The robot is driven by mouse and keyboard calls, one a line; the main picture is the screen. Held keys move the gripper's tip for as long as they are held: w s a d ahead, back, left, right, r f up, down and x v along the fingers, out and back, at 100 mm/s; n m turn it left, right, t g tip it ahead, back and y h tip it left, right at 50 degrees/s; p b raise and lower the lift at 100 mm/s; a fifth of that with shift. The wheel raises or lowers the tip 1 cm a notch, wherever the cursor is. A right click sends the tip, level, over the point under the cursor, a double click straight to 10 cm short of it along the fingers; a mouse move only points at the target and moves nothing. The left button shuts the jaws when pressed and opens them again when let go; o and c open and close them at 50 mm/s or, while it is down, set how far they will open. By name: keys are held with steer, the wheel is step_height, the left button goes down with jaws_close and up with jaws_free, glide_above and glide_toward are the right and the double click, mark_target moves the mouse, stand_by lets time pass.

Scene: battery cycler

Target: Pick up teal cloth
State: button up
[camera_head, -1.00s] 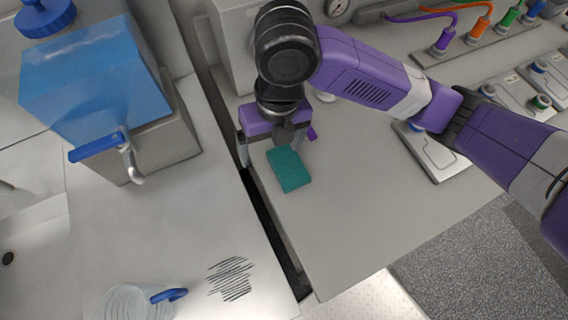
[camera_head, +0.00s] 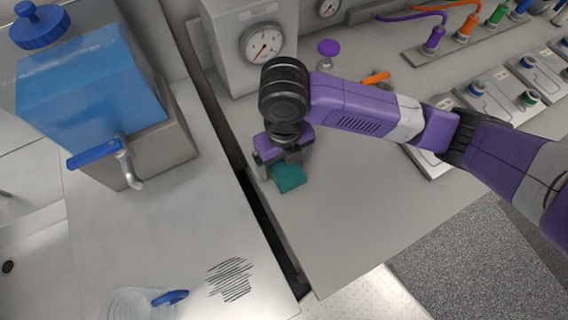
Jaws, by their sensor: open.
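The teal cloth (camera_head: 289,179) is a small folded block on the grey worktop, near its left edge. My purple gripper (camera_head: 284,173) is at the cloth, pointing down, with its open jaws over the cloth's far part. The near part of the cloth shows in front of the gripper; the far part is hidden under it. I cannot tell whether the fingers touch the cloth.
A dark gap (camera_head: 266,222) separates this worktop from the left counter, which holds a blue tank (camera_head: 90,75) with a tap. A gauge box (camera_head: 255,45) stands behind my gripper. Cell holders (camera_head: 485,100) stand at right. The worktop's front is clear.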

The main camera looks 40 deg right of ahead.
mark_target(284, 165)
steer(key=c, duration=1.4)
steer(key=shift+r, duration=0.15)
steer(key=shift+c, duration=0.3)
step_height(284, 165, up, 20)
steer(key=o, duration=0.6)
steer(key=shift+p, duration=0.3)
steer(key=c, duration=0.4)
